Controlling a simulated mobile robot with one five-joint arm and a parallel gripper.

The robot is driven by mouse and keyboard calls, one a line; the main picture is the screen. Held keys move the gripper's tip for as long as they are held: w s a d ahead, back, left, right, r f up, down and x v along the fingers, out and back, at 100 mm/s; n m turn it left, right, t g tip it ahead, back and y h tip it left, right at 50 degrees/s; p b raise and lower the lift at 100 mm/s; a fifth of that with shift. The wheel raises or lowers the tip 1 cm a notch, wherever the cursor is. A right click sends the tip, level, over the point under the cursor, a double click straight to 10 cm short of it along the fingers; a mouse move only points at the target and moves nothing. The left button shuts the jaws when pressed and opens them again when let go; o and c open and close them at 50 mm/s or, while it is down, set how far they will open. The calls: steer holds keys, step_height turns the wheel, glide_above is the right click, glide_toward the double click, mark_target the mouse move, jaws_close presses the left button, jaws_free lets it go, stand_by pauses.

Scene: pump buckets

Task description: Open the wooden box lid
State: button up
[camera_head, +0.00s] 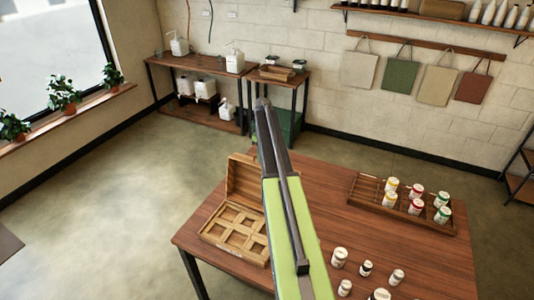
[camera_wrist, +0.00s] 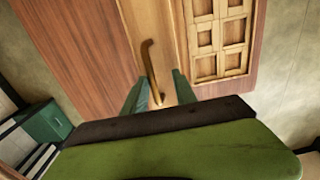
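The wooden box (camera_head: 234,234) sits on the table's left part, its compartments showing. Its lid (camera_head: 243,178) stands raised along the back edge, tilted up from the base. In the wrist view the compartmented base (camera_wrist: 218,40) is at right, and the lighter lid (camera_wrist: 165,22) is beside it. A curved brass-coloured handle (camera_wrist: 149,62) lies in front of the lid. My gripper (camera_wrist: 160,75) is open, with its two green fingers apart and the handle's lower end between them in the picture. Contact cannot be told. My arm covers part of the box in the head view.
The wooden table (camera_head: 330,195) also bears a tray (camera_head: 362,190) of paint jars at right and several loose jars (camera_head: 340,257) near the front. A bench (camera_head: 190,62) with pump bottles stands by the back wall.

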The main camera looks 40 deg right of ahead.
step_height(320, 180, up, 12)
steer(key=p, duration=1.2)
steer(key=shift+d, duration=0.1)
